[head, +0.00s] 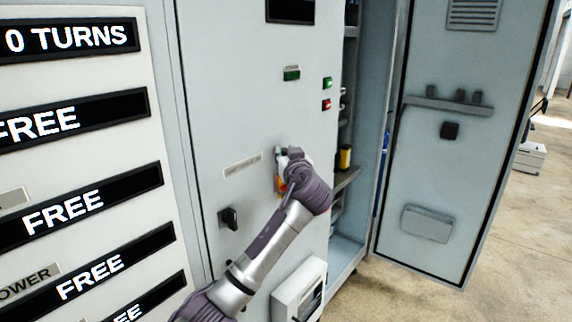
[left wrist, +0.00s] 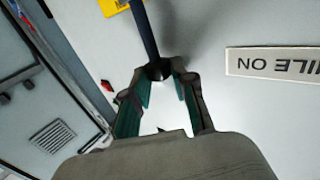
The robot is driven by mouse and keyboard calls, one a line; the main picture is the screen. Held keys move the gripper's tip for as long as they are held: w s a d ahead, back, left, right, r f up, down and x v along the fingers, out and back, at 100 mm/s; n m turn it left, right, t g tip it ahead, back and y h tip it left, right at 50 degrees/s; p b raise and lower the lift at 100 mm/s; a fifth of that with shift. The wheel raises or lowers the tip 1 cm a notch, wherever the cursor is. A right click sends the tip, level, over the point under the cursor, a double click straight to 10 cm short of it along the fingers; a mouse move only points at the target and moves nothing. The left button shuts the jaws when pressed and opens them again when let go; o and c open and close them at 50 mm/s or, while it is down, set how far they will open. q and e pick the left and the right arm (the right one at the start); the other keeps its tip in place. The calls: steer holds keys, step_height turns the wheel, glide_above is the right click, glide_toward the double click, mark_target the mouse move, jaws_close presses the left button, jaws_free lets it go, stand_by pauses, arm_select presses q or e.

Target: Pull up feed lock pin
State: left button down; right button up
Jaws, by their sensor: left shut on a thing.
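My left gripper (head: 284,168) is at the pale cabinet front in the head view, just right of a small label plate. In the left wrist view its fingertips (left wrist: 161,72) are closed around the end of a dark rod (left wrist: 146,30). The rod runs up out of the top of the picture, in front of the pale panel. In the head view my gripper and wrist hide most of this spot. I cannot tell from the frames whether the rod is the feed lock pin. My right gripper is in neither view.
A black knob (head: 229,218) sits below left of my gripper. Green (head: 327,83) and red (head: 326,105) buttons are above right. The cabinet door (head: 450,150) stands open at right. Display strips (head: 85,212) reading FREE are at left. A yellow tag (left wrist: 114,5) is near the rod.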

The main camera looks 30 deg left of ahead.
arm_select(q)
steer(key=shift+r, duration=0.35)
steer(key=c, duration=1.2)
jaws_free()
steer(key=shift+s+f, duration=0.1)
steer(key=v, duration=1.2)
